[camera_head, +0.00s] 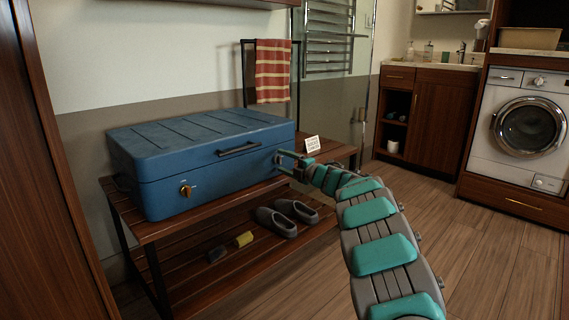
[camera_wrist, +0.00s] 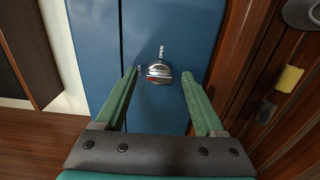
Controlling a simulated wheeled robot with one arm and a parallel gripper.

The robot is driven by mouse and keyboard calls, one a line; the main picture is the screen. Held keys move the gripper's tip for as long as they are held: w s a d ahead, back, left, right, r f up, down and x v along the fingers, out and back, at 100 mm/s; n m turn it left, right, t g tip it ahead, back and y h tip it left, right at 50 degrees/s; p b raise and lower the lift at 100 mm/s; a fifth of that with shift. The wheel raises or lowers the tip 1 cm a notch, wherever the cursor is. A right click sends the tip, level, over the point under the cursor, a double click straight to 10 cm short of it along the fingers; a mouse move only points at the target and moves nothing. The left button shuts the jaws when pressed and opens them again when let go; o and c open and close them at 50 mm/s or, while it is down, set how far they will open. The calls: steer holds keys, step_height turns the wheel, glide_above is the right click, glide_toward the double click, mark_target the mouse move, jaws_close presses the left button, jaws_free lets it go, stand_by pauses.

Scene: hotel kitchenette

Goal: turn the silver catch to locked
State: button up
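The blue case (camera_head: 215,160) lies closed on a wooden bench, with a dark handle on its front. In the wrist view the silver catch (camera_wrist: 158,72) is a round knob with a red mark, on the blue front beside the lid seam. The word OPEN is printed next to it. My gripper (camera_head: 284,161) is at the right end of the case front. In the wrist view my gripper (camera_wrist: 158,72) is open, one green finger on each side of the catch, with gaps showing. A brass-coloured knob (camera_head: 185,190) is on the left of the case front.
A small white sign (camera_head: 312,144) stands right of the case. A striped towel (camera_head: 272,72) hangs behind. The floor in front is clear.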

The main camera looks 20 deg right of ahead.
steer(key=shift+s, duration=0.1)
steer(key=v, duration=0.7)
steer(key=shift+s+d+p, duration=0.15)
steer(key=shift+s+p, duration=0.15)
steer(key=shift+p, duration=0.05)
stand_by(0.4)
